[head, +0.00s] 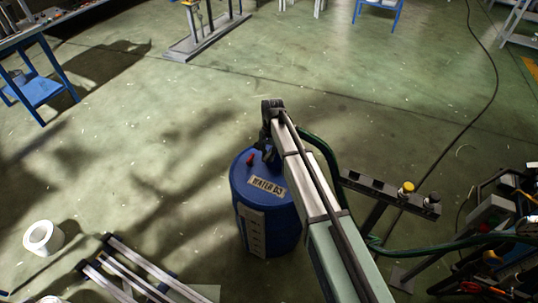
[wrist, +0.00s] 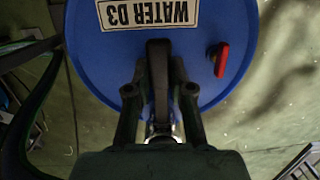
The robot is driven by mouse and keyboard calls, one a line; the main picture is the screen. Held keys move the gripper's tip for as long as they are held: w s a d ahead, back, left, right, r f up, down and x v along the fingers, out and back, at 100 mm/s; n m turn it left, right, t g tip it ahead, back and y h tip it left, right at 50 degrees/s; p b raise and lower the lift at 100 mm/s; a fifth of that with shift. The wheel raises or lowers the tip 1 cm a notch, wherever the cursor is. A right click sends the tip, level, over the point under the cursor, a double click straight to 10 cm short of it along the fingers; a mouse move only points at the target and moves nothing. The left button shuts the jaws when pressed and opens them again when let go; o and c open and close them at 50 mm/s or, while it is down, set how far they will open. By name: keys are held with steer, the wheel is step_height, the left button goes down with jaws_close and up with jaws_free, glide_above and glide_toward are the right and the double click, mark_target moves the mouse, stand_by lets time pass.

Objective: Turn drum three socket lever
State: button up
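A blue drum labelled WATER D3 (head: 267,205) stands on the floor in the middle of the head view. Its lid (wrist: 95,45) fills the upper middle of the wrist view, with the label upside down. A small red part (wrist: 222,58) stands on the lid; it also shows in the head view (head: 250,160). My gripper (wrist: 158,75) is over the lid's near edge in the wrist view. A dark upright bar lies between its side links, and a shiny metal piece (wrist: 161,130) shows below. I cannot tell fingers from lever there, or whether they touch.
A green hose (head: 330,155) loops beside my arm. A dark rail with yellow and grey knobs (head: 388,190) stands right of the drum. The floor behind the drum is clear.

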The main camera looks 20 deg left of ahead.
mark_target(270, 152)
steer(key=o, duration=0.4)
steer(key=r, duration=0.4)
steer(key=w+r, duration=0.1)
steer(key=r, duration=0.6)
steer(key=shift+w+r, duration=0.4)
